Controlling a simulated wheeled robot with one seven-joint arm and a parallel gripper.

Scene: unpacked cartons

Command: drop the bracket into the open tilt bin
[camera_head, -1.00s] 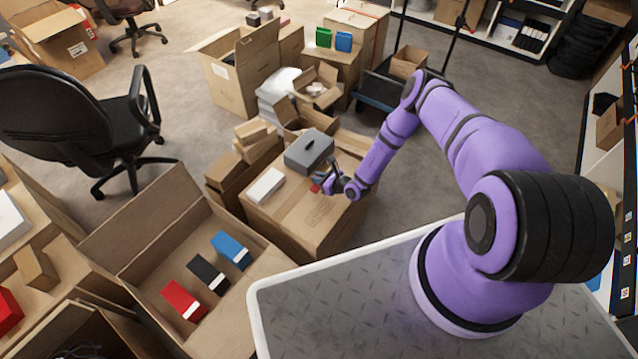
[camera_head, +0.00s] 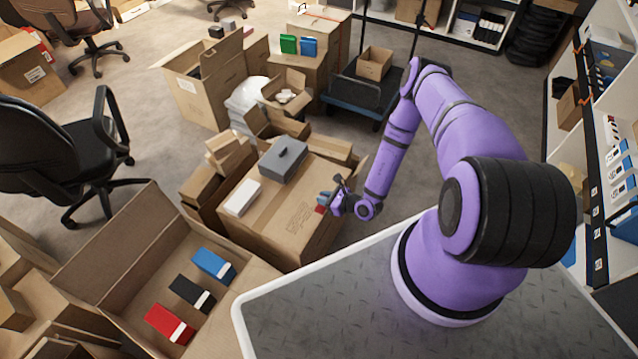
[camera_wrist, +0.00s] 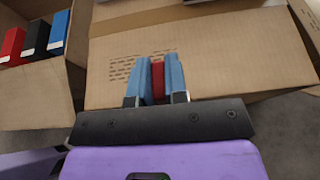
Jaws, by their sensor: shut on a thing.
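My gripper (camera_head: 327,202) is shut on a small red thing, which I take to be the bracket (camera_wrist: 158,78). In the wrist view the bracket shows as a red strip between the two blue fingers; its full shape is hidden. The gripper is above the right front part of a large closed carton (camera_head: 285,210). I cannot tell for certain which thing is the open tilt bin. Pale bin-like fronts with labels (camera_head: 613,157) line the rack at the right edge of the head view.
A grey case (camera_head: 283,161) and a white box (camera_head: 242,198) lie on the carton. An open carton (camera_head: 110,262) at front left holds red, black and blue boxes. A blue trolley (camera_head: 356,95) stands behind. Bare floor (camera_head: 470,135) lies between my arm and the right rack.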

